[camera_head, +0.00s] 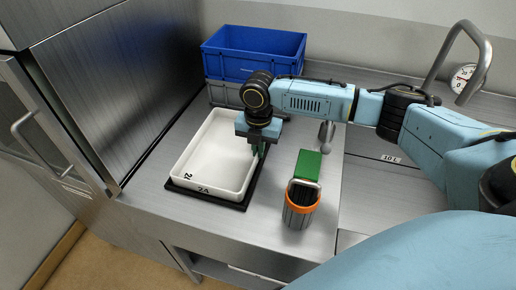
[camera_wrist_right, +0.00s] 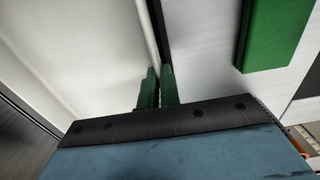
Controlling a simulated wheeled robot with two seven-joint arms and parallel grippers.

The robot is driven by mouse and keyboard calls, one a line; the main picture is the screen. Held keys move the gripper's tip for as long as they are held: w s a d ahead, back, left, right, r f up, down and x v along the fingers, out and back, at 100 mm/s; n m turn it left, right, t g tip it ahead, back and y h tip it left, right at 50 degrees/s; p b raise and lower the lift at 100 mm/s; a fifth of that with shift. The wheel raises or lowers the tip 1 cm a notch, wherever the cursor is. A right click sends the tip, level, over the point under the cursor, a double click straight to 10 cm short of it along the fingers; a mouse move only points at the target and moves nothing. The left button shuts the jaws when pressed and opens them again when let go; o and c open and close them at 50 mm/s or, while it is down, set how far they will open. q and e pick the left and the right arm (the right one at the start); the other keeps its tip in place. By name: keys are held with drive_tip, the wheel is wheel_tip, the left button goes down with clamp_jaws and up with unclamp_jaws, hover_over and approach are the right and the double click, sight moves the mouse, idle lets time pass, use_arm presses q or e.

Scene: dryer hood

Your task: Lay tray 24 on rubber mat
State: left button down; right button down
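The white tray (camera_head: 212,150), marked with dark characters on its floor and front wall, lies flat on the black rubber mat (camera_head: 238,206), as far as I can see. The mat shows as a dark border along the tray's front and right side. My right gripper (camera_head: 260,150) is at the tray's right wall. In the right wrist view, its green fingers (camera_wrist_right: 158,88) are close together on either side of the tray's rim (camera_wrist_right: 146,30), shut on it. The lower parts of the fingers and the exact contact are hidden. My left gripper is not in view.
A blue crate (camera_head: 252,52) sits on a grey crate (camera_head: 222,94) behind the tray. A steel cabinet wall (camera_head: 120,80) stands close on the left.

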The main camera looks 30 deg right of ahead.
drive_tip(key=c, duration=2)
unclamp_jaws()
drive_tip(key=shift+f, duration=0.1)
drive_tip(key=shift+c, duration=0.2)
drive_tip(key=o, duration=0.4)
wheel_tip(320, 180, up, 12)
drive_tip(key=shift+r+p, duration=0.15)
drive_tip(key=shift+p, duration=0.2)
